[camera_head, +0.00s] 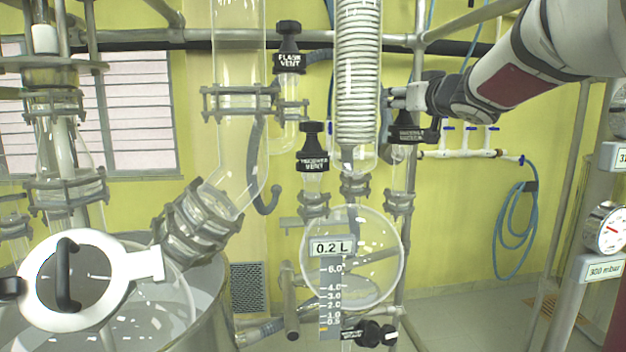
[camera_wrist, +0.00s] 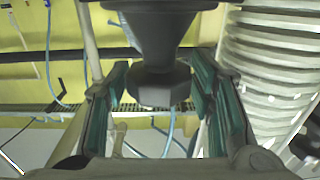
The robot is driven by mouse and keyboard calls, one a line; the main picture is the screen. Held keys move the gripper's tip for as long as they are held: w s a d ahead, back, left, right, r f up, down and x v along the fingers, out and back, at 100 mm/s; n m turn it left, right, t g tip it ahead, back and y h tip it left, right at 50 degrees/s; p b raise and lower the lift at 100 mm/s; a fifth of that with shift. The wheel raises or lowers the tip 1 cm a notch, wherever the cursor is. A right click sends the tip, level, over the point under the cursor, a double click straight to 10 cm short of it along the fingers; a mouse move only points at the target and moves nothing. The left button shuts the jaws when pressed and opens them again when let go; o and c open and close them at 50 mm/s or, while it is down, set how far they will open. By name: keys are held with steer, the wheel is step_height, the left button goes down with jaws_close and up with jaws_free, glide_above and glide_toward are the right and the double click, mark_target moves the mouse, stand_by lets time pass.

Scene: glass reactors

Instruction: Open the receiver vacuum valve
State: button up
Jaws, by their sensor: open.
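The receiver vacuum valve (camera_head: 412,133) is a black valve with a lettered collar, upright on a glass neck right of the coil condenser. Its lettering is hard to read. My gripper (camera_head: 408,97) is at the top of this valve, reaching in from the right, and partly hides its handle. In the wrist view a black faceted knob (camera_wrist: 158,88) sits between the teal-padded fingers of my gripper (camera_wrist: 162,95). The fingers are open, with a gap on both sides of the knob. Whether the valve is open or closed I cannot tell.
The glass coil condenser (camera_head: 358,75) stands close left of my gripper. The receiver vent valve (camera_head: 313,150) and flask vent valve (camera_head: 288,60) are further left. A round glass receiver (camera_head: 375,255) hangs below. A blue hose (camera_head: 510,230) hangs on the wall at right.

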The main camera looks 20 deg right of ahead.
steer(key=shift+w+f+m+g+h+b, duration=0.15)
steer(key=shift+m+h+b, duration=0.3)
steer(key=shift+b, duration=0.45)
steer(key=shift+s+m+g+h+b, duration=0.15)
steer(key=shift+m+h+b, duration=0.1)
steer(key=shift+h+b, duration=0.45)
steer(key=shift+w+b, duration=0.1)
steer(key=shift+b, duration=0.5)
steer(key=m+g+h+b, duration=0.1)
steer(key=m+h+b, duration=0.1)
steer(key=h, duration=0.1)
steer(key=shift+g, duration=0.3)
steer(key=shift+s+r+m+g+h, duration=0.2)
steer(key=shift+m+g+h, duration=0.5)
steer(key=shift+m+h, duration=0.25)
steer(key=shift+s+a+r+m, duration=0.15)
steer(key=shift+s+a+m, duration=0.1)
steer(key=shift+s, duration=0.05)
steer(key=b+v, duration=0.2)
steer(key=v, duration=1.2)
steer(key=s+a+f+m+y+p, duration=0.1)
steer(key=a+f+m+y+p, duration=0.2)
steer(key=a+f+m+y, duration=0.2)
steer(key=s+a+f+m+y+p, duration=0.1)
steer(key=a+f+m+y+p, duration=0.3)
steer(key=a+m, duration=0.3)
steer(key=shift+a+f+y, duration=0.7)
steer(key=shift+a+f, duration=0.05)
steer(key=shift+a, duration=1)
